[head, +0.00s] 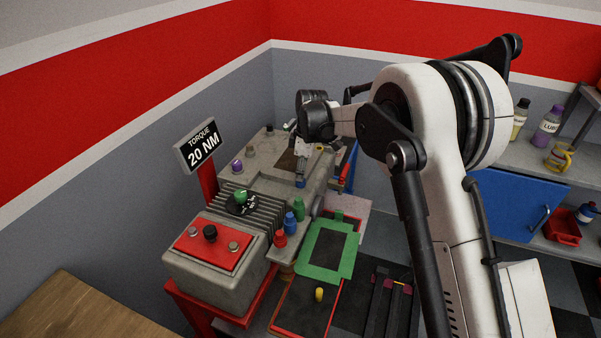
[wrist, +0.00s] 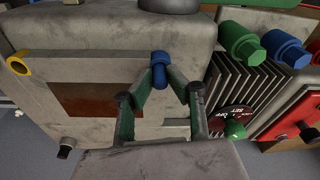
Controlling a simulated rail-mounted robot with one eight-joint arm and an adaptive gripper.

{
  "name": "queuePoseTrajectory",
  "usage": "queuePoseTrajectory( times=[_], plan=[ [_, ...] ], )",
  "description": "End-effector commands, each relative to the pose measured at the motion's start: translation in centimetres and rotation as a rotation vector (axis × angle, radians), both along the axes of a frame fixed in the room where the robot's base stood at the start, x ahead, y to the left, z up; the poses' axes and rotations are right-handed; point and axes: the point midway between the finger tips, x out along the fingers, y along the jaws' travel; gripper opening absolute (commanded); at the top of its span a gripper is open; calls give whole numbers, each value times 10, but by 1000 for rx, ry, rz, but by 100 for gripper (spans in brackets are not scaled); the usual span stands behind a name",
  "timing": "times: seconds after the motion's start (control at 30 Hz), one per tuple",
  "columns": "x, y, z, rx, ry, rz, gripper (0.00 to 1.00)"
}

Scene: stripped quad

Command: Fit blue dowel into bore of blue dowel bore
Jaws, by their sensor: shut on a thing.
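My gripper (wrist: 162,80) is shut on the blue dowel (wrist: 159,62), a short blue cylinder between its green-sided fingers in the wrist view. In the head view the dowel (head: 300,183) is a small blue spot below my gripper (head: 300,174), over the grey machine block (head: 263,163). The wrist view looks onto this block (wrist: 110,55). The dowel's far end lies near the block's raised edge; whether it touches cannot be told. I cannot make out the blue dowel bore; it may be hidden by the dowel or fingers.
Green (wrist: 240,42) and blue (wrist: 285,48) capped pieces stand beside the black fins (wrist: 243,88). A yellow ring (wrist: 19,64) is at the block's left in the wrist view. A torque sign (head: 201,145) stands left in the head view. A green frame (head: 325,271) lies in front.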

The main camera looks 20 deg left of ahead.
Motion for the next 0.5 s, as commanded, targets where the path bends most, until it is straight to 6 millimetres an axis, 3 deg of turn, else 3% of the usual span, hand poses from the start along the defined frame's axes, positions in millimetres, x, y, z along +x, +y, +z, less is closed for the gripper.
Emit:
queuePoseTrajectory(
  times=[0.5],
  plan=[
    [0,0,-11,0,0,0,0]
  ],
)
